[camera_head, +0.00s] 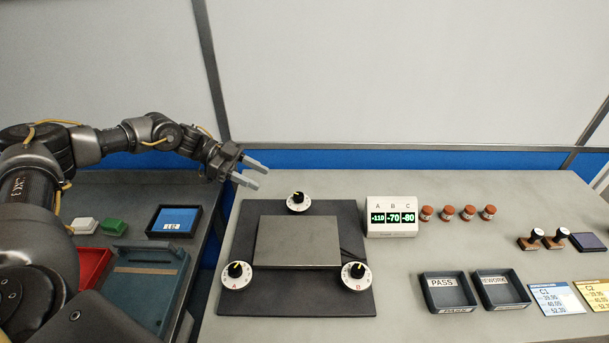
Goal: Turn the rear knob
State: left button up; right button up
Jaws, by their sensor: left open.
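The rear knob (298,198) is a black knob with a pale pointer on a white dial, at the back edge of a dark board (245,223). Two similar knobs stand at the front corners, the A knob (236,270) at left and the B knob (354,270) at right. My left gripper (261,172) is open and empty. It shows up and to the left of the rear knob in the picture, apart from it. My right gripper is not in view.
A grey plate (298,241) lies between the knobs. A white display (391,217) reads A -110, B -70, C -80. Several small red-brown jars (447,213) stand right of it. PASS (447,292) and REWORK (501,289) trays lie at front right. A blue clipboard-like case (143,287) lies at left.

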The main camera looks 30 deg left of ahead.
aim_at(295, 194)
pick_arm(q)
jog(key=p+x, duration=0.2)
jog(key=x, duration=0.7)
jog(key=shift+w+d, duration=0.15)
jog(key=shift+d, duration=0.05)
jog(key=shift+w+d+f+p, duration=0.15)
jog(key=shift+d+f+p, duration=0.2)
jog(key=shift+d, duration=0.3)
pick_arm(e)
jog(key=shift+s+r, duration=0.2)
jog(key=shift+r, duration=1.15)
pick_arm(q)
jog(key=shift+c, duration=0.4)
jog(key=c, duration=0.9)
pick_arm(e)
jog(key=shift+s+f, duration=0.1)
